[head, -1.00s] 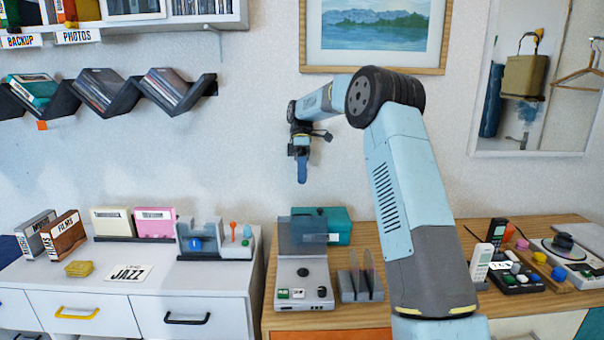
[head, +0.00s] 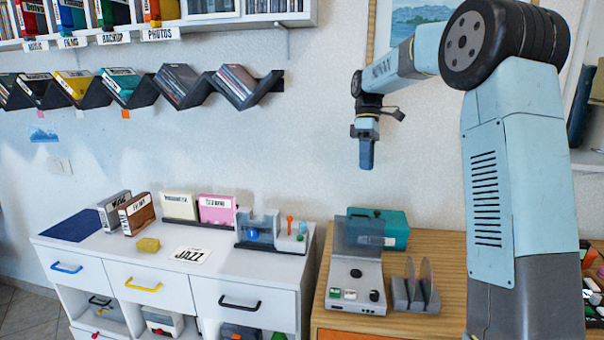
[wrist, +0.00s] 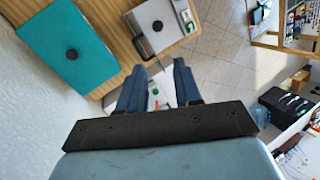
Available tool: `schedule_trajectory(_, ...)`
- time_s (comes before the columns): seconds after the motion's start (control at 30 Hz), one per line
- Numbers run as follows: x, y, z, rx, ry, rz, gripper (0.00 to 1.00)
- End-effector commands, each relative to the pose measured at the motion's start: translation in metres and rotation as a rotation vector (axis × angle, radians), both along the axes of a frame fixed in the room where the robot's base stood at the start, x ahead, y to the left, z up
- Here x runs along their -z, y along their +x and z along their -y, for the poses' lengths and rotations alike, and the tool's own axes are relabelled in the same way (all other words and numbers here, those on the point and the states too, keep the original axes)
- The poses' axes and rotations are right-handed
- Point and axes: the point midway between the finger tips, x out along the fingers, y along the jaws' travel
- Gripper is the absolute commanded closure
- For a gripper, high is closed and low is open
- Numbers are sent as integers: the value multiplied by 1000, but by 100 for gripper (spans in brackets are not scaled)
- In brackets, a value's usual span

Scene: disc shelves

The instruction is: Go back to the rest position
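My gripper (head: 366,160) hangs in the air, pointing down, in front of the wall and above the wooden cabinet's left part. In the wrist view my gripper (wrist: 158,88) shows two blue fingers apart, with no object held between them. Between and beyond the fingers, small items on a surface below are partly visible. My arm is raised and bent, reaching left from its upright link. Nothing touches the gripper.
Below stand a grey player (head: 354,280), a teal box (head: 392,230) and a disc rack (head: 415,295). A white cabinet (head: 100,250) with cases stands left. A zigzag shelf (head: 190,90) hangs on the wall. Air around my gripper is clear.

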Motion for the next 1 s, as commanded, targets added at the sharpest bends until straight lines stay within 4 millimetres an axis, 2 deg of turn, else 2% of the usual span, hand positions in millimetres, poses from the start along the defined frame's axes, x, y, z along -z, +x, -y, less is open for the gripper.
schedule_trajectory(0.1, -17, -28, 0, 72, -44, 64, 66)
schedule_trajectory(0.43, -45, -104, 6, 296, -127, 241, 66)
schedule_trajectory(0.7, -54, -169, 15, 492, -153, 384, 66)
schedule_trajectory(1.0, -48, -240, 28, 716, -135, 533, 66)
